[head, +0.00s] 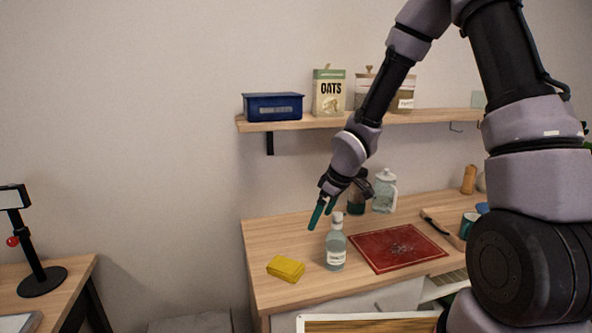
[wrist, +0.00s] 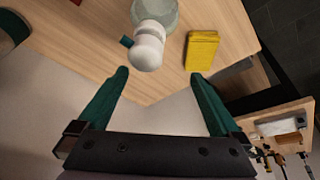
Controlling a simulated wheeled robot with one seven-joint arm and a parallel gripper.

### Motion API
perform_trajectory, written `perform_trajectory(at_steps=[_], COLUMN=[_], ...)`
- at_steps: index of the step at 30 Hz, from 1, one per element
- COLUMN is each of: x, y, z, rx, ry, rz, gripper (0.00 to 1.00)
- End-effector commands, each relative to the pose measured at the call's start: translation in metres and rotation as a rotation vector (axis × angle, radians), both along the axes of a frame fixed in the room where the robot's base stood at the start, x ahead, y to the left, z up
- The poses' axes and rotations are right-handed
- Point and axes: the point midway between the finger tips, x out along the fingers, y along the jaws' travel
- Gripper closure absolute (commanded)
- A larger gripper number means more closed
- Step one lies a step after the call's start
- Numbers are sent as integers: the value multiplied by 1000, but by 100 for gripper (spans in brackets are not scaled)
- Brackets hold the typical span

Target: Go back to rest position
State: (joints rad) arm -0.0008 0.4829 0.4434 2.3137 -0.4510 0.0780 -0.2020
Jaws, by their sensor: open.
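My gripper (head: 322,214) is above the wooden counter, at the end of my arm, which reaches down from the upper right. In the wrist view my gripper (wrist: 158,76) has its two green fingers wide apart with nothing between them. A clear bottle (head: 336,246) with a white pump top stands upright on the counter, just below and right of the fingertips in the head view. In the wrist view the bottle's white top (wrist: 149,46) is beyond the fingertips. I cannot tell the exact gap between the fingers and the bottle.
A yellow sponge (head: 286,268) lies left of the bottle, a red board (head: 398,247) right of it. A glass jar (head: 385,191) stands behind. A shelf (head: 432,115) above holds a blue box (head: 273,106), oats (head: 329,92) and canisters.

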Motion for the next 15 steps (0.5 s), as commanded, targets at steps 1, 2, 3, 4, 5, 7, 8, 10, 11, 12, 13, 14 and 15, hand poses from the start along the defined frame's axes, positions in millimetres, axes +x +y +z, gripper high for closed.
perform_trajectory(at_steps=[1,2,3,4,5,7,8,10,11,12,13,14,15], x=[2,3,4,5,6,7,7,7,6,4,2,0,-5], y=[-5,-9,-14,-18,-23,-34,-39,-53,-60,-70,-77,-85,-96], z=[7,12,18,23,29,43,50,69,78,92,103,115,131], rx=[-7,-13,-20,-25,-31,-43,-48,-58,-62,-65,-66,-65,-62], ry=[-9,-12,-15,-20,-23,-32,-36,-48,-54,-62,-69,-75,-83], rz=[-18,-33,-54,-72,-91,-140,-164,-226,-258,-306,-345,-389,-446], gripper=[0,0,0,0,0,0,0,0,0,0,0,0,0])
